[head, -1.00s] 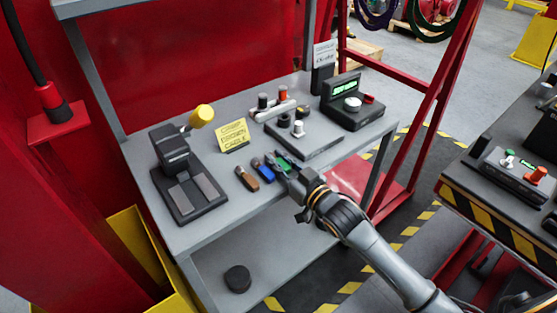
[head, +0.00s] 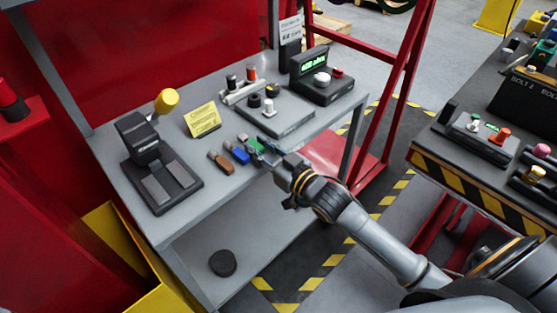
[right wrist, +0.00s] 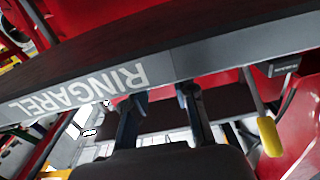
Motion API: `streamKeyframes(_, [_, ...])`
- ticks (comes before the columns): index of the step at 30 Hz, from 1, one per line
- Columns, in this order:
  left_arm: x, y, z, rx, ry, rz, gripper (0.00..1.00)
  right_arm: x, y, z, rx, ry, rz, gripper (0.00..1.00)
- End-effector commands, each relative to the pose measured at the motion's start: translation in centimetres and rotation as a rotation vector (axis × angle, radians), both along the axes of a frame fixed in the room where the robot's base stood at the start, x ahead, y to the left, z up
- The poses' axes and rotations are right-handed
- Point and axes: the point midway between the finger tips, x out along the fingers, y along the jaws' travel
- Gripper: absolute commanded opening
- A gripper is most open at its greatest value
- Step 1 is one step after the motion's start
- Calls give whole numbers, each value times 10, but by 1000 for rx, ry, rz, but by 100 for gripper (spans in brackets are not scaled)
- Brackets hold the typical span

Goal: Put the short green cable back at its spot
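The short green cable (head: 256,145) is a small green piece on the grey bench, right of a blue piece (head: 239,155) and a brown one (head: 221,162). My right gripper (head: 262,151) reaches in from the right over the bench's front edge, with its fingertips right by the green piece and partly covering it. In the right wrist view the two fingers (right wrist: 160,95) stand apart, with no green piece visible between them. Whether they touch the cable cannot be told. A yellow sign (head: 202,119) stands behind the pieces; its text is too small to read. My left gripper is out of view.
A black device with a yellow-knobbed lever (head: 159,165) stands at the bench's left. A plate with knobs (head: 275,120) and a black display box (head: 323,82) stand right. A dark round puck (head: 222,262) lies on the lower shelf. A second bench (head: 480,150) is at right.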

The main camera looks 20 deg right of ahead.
Motion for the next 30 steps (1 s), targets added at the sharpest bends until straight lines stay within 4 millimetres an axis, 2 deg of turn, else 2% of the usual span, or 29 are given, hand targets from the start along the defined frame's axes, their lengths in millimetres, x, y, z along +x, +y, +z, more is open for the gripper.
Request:
streamKeyframes(1, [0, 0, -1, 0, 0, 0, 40, -11, -4, -2, 0, 4, 0, 26])
streamKeyframes(6, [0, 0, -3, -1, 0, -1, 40, -44, -16, -2, 0, 4, -1, 26])
streamKeyframes(12, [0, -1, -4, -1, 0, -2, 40, -71, -26, -2, 0, 3, -1, 26])
streamKeyframes(18, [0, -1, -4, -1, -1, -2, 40, -82, -30, 0, 1, 0, 0, 26])
streamKeyframes(26, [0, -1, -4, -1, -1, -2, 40, -82, -31, -1, -1, 2, -2, 26])
streamKeyframes(28, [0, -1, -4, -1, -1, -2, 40, -80, -35, -13, -7, 21, -14, 26])
streamKeyframes(30, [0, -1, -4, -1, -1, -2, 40, -76, -44, -40, -21, 68, -43, 26])
